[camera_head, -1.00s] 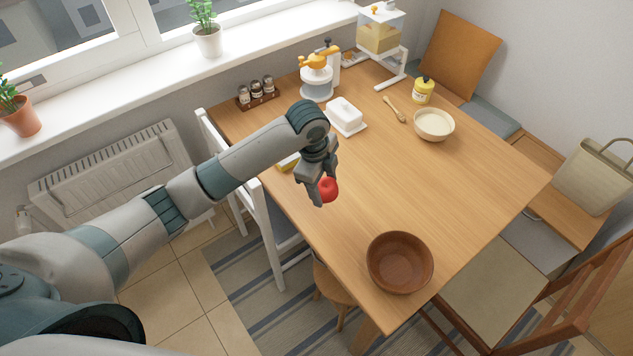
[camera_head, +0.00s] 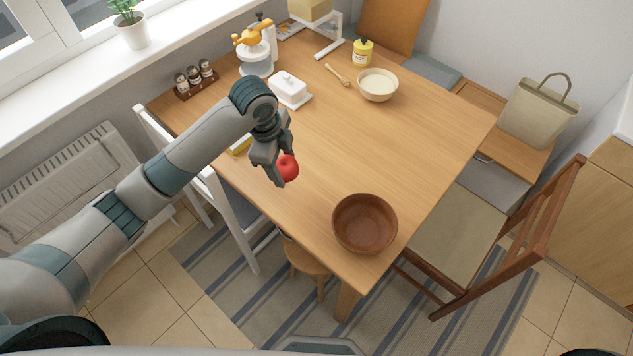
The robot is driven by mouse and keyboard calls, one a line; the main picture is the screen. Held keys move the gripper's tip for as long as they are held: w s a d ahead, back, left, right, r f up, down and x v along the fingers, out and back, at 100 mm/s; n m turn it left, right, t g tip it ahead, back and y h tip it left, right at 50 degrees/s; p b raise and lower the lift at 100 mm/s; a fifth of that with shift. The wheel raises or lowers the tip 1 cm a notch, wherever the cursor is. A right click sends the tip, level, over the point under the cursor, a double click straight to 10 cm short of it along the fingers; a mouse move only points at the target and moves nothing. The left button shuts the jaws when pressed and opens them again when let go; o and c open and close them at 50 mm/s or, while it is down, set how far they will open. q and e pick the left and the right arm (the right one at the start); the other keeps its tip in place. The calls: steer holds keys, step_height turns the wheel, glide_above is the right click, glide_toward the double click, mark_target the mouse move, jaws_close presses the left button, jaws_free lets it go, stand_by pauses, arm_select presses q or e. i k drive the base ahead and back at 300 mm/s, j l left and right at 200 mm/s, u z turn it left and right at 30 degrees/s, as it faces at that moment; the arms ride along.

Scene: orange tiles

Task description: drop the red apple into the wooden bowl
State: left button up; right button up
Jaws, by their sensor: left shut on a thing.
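The red apple (camera_head: 288,168) is held in my left gripper (camera_head: 277,172), above the wooden table (camera_head: 390,135). The gripper is shut on the apple, and one finger hides its left side. The wooden bowl (camera_head: 364,223) stands upright near the table's front corner, to the right of and nearer than the apple. The inside that I see is empty. My right gripper is not in view.
A cream bowl (camera_head: 378,85), a yellow jar (camera_head: 362,52), a white butter dish (camera_head: 289,90), a wooden spoon (camera_head: 338,75) and a spice rack (camera_head: 196,80) stand farther back. The tabletop between apple and bowl is clear. Chairs (camera_head: 455,230) surround the table.

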mark_target(359, 231)
steer(key=l+u, duration=0.1)
steer(key=l, duration=0.3)
steer(key=k+l+u, duration=0.1)
steer(key=l, duration=0.25)
steer(key=k+l+u, duration=0.1)
steer(key=l, duration=0.25)
steer(key=k+l+u, duration=0.1)
steer(key=l, duration=0.3)
steer(key=k+l+u, duration=0.1)
steer(key=l, duration=0.25)
steer(key=k+l+u, duration=0.1)
steer(key=l, duration=0.25)
steer(key=k, duration=0.05)
